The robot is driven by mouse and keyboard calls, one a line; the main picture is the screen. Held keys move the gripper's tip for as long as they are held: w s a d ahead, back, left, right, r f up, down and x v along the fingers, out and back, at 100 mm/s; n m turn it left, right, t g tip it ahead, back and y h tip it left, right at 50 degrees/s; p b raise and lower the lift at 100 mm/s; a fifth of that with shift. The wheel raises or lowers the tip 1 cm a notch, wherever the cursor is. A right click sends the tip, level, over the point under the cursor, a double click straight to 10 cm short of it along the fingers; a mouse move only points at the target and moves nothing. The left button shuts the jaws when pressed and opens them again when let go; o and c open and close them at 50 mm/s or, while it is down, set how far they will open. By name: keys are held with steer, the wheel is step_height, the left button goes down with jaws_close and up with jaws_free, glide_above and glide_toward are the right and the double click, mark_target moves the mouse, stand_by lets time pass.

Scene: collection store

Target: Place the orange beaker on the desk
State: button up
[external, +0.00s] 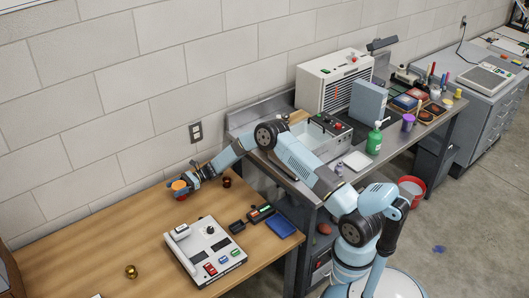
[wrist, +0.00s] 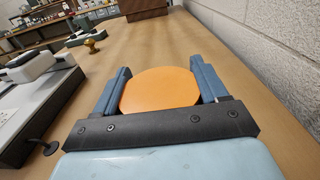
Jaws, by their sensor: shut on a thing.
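My gripper (external: 184,187) is at the far edge of the wooden desk (external: 85,252), near the wall. It is shut on the orange beaker (external: 178,184). In the wrist view the beaker (wrist: 160,89) shows as a round orange face between the two blue fingers of my gripper (wrist: 160,80), one on each side. The desk (wrist: 235,65) shows below and around it in that view. I cannot tell whether the beaker's base touches the desk top or hangs just above it.
A white and grey device (external: 207,248) with buttons stands on the desk in front of my gripper. A small dark brown cup (external: 226,182) stands just right of it. A brass knob-like object (external: 131,271) stands front left. The left part of the desk is mostly clear.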

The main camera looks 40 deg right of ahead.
steer(key=o, duration=1.1)
steer(key=shift+d, duration=0.1)
steer(key=d, duration=0.7)
steer(key=shift+d, duration=0.2)
steer(key=s+d+r+n+h, duration=0.3)
steer(key=s+r+n, duration=0.1)
steer(key=s+r, duration=0.4)
steer(key=s+d+r+n+g+h, duration=0.1)
steer(key=s+d+r+n+h, duration=0.25)
steer(key=s+r, duration=0.45)
steer(key=s+d+r+n+h, duration=0.3)
steer(key=s+r, duration=0.1)
steer(key=r, duration=0.6)
steer(key=s+d+r+n+t+h, duration=0.2)
steer(key=s+d, duration=0.5)
steer(key=s, duration=0.4)
steer(key=s+d+r+n+t+h, duration=0.2)
steer(key=s+d, duration=0.4)
steer(key=s, duration=0.5)
steer(key=s+d+r+n+t+h, duration=0.2)
steer(key=s+d, duration=0.5)
steer(key=s, duration=0.4)
steer(key=shift+d+r+n+t+h, duration=0.2)
steer(key=shift+r+n+h, duration=0.2)
steer(key=shift+r+h, duration=0.25)
steer(key=shift+d+r+n+t+h, duration=0.15)
steer(key=shift+r+n+h, duration=0.2)
steer(key=shift+r+h, duration=0.25)
